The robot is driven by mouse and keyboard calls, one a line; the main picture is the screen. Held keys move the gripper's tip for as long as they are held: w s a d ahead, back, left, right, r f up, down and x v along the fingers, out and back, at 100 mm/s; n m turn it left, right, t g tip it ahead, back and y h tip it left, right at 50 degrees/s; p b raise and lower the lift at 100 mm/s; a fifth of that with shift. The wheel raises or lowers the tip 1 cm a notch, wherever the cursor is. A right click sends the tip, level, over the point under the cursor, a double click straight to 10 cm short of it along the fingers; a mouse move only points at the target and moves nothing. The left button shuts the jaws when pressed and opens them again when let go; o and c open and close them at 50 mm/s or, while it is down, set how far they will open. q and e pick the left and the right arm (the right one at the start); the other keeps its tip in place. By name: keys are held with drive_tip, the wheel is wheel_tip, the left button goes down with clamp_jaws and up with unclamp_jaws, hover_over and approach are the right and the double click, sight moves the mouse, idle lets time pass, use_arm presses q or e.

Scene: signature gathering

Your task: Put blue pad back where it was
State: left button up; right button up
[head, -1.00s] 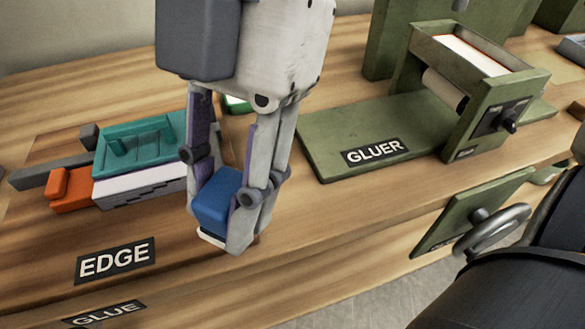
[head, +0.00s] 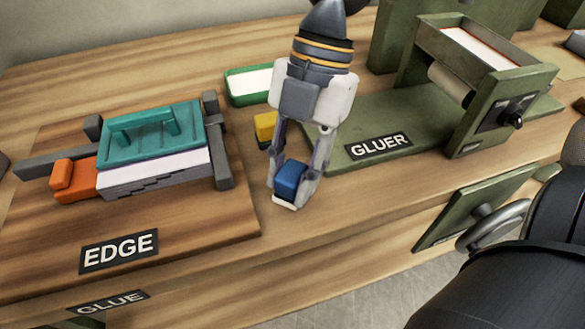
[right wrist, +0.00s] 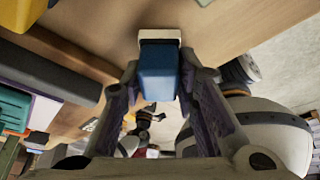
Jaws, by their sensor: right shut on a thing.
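The blue pad (head: 291,178), a blue block with a white base, is between the fingers of my right gripper (head: 293,186). The gripper is shut on it, low at the bench's front part, between the EDGE board and the GLUER base. In the right wrist view the blue pad (right wrist: 158,72) sits between both fingers (right wrist: 158,88), its white end toward the wooden bench surface. I cannot tell whether the white base touches the bench. My left gripper is not in view.
A yellow block (head: 265,127) stands just left of my right gripper, with a green tray (head: 248,84) behind. The EDGE board (head: 190,225) holds a teal plate (head: 150,138) over stacked sheets and an orange block (head: 73,178). The green GLUER (head: 375,130) is at right.

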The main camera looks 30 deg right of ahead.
drive_tip(key=shift+f, duration=0.15)
drive_tip(key=o, duration=1.1)
drive_tip(key=v, duration=1.2)
drive_tip(key=shift+r, duration=0.2)
